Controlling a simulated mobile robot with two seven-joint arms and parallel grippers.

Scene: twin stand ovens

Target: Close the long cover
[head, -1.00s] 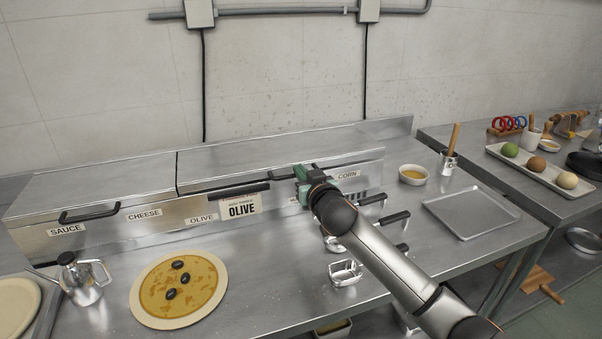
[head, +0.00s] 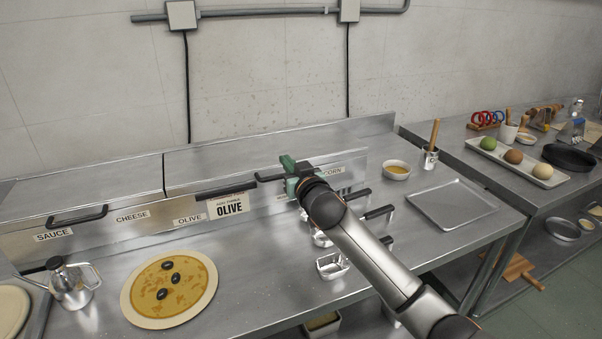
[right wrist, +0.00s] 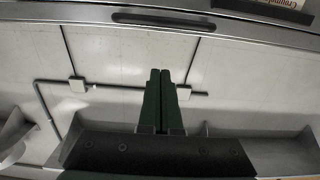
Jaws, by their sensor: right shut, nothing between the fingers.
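The long cover (head: 250,153) is the right-hand steel lid of the topping box on the counter. It lies flat over the box and looks down, with its front edge level with the shorter lid beside it. Its dark handle (head: 270,178) is partly hidden by my right gripper (head: 287,161). The gripper is at the front edge of the cover, near the handle. In the right wrist view its green fingers (right wrist: 162,100) are together and empty. A dark handle (right wrist: 165,20) shows apart from them there. I cannot tell whether the gripper touches the cover. My left gripper is not in view.
The shorter lid (head: 85,188) is at left. A pizza (head: 170,290) and a steel oil pot (head: 72,283) stand in front. A sauce bowl (head: 397,171), utensil cup (head: 430,158) and empty tray (head: 450,205) are at right. Handles (head: 378,212) stick out beneath my arm.

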